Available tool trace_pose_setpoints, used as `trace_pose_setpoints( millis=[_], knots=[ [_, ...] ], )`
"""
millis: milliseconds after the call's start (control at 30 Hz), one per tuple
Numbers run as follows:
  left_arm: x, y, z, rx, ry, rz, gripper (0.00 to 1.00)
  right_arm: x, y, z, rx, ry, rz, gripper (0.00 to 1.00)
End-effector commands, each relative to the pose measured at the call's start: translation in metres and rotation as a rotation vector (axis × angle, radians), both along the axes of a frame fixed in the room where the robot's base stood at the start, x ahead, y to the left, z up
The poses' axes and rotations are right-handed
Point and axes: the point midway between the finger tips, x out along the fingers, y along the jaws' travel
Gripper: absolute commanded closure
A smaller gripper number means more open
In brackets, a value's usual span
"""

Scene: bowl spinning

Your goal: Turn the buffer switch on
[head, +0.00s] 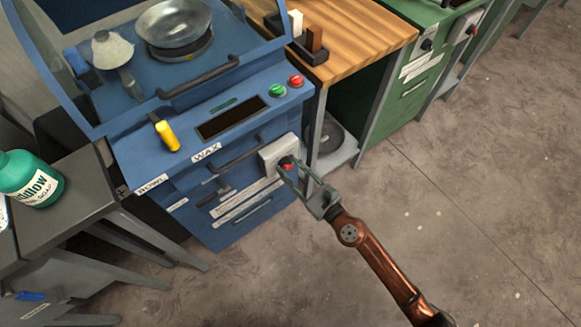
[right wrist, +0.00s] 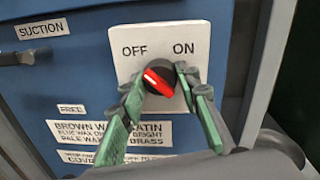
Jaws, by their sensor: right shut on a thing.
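The buffer switch is a black knob with a red stripe (right wrist: 158,79) on a white plate (right wrist: 212,40) marked OFF at left and ON at right. The stripe slants from upper left to lower right, its white mark at the upper left, on the OFF side. In the head view the white switch box (head: 274,153) sits on the front right of the blue machine, with the red knob (head: 287,166) partly covered by my gripper. My right gripper (head: 290,167) is shut on the knob, one green finger on each side (right wrist: 160,92). My left gripper is not in view.
The blue machine (head: 180,185) holds a metal bowl (head: 174,25), a yellow handle (head: 167,136) and green and red buttons (head: 286,87). A grey table with a green soap bottle (head: 30,180) stands at left. A wooden bench (head: 350,25) is behind. Floor at right is clear.

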Motion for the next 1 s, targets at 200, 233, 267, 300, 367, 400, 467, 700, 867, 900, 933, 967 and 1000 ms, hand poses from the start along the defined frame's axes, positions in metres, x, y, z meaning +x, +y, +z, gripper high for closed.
trace_pose_setpoints(
  millis=[200,233,267,300,367,400,467,700,867,900,933,967,1000],
  knots=[
    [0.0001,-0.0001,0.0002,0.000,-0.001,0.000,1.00,0.0001,-0.0004,0.0000,0.000,0.000,-0.001,0.94],
    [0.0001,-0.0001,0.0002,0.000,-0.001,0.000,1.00,0.0001,-0.0004,0.0000,0.001,0.000,-0.001,0.94],
    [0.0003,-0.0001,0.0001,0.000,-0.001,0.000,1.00,0.0000,-0.0004,0.0000,0.002,0.002,-0.001,0.94],
    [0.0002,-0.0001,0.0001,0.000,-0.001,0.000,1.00,0.0001,-0.0005,-0.0001,0.005,0.004,-0.001,0.94],
    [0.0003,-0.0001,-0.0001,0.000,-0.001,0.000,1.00,0.0001,-0.0004,-0.0003,0.012,0.009,-0.001,0.94],
    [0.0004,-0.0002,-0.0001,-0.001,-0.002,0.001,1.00,0.0001,-0.0004,-0.0004,0.019,0.015,-0.001,0.94],
    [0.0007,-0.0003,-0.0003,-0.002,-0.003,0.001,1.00,0.0001,-0.0005,-0.0006,0.035,0.025,0.000,0.94],
    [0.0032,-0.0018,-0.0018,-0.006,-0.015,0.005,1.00,0.0000,-0.0004,-0.0016,0.152,0.110,-0.001,0.94],
    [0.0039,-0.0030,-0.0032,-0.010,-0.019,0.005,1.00,0.0003,-0.0005,-0.0015,0.267,0.194,-0.001,0.94],
    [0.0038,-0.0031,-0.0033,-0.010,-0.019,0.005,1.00,0.0004,-0.0007,-0.0014,0.298,0.216,-0.002,0.94],
    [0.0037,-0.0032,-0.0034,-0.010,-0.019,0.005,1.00,0.0005,-0.0008,-0.0015,0.320,0.233,-0.001,0.94],
    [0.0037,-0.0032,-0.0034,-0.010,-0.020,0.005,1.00,0.0006,-0.0010,-0.0014,0.345,0.251,-0.002,0.94],
    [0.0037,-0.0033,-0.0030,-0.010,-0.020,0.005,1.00,0.0006,-0.0010,-0.0015,0.375,0.272,-0.002,0.94]
  ],
)
